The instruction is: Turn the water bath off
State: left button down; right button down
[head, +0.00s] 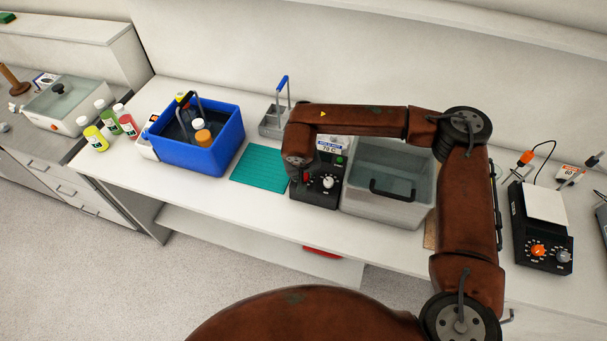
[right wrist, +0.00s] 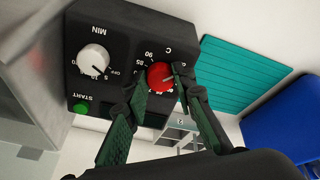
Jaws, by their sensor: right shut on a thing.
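The water bath has a grey open tank (head: 385,208) and a black control box (head: 318,196) on its left side, with a label reading 70 C. In the right wrist view the control box (right wrist: 125,35) carries a red dial (right wrist: 160,75) with degree numbers, a white MIN dial (right wrist: 93,59) and a green START button (right wrist: 80,107). My right gripper (right wrist: 162,77) has its two fingers on either side of the red dial, shut on it. In the head view my right gripper (head: 299,160) is over the control box and hides part of it. My left gripper is not in view.
Left of the control box lies a teal mat (head: 258,168), then a blue tub (head: 183,156) with bottles inside. Several juice bottles (head: 128,125) stand further left. A metal rack (head: 272,124) stands behind. A black hot plate (head: 543,225) with orange and grey knobs is at the right.

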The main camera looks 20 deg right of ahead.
jog(key=shift+r, duration=0.1)
dwell(0.5)
jog(key=c, duration=1.6)
grip_release()
jog(key=v, duration=1.2)
jog(key=shift+d, duration=0.1)
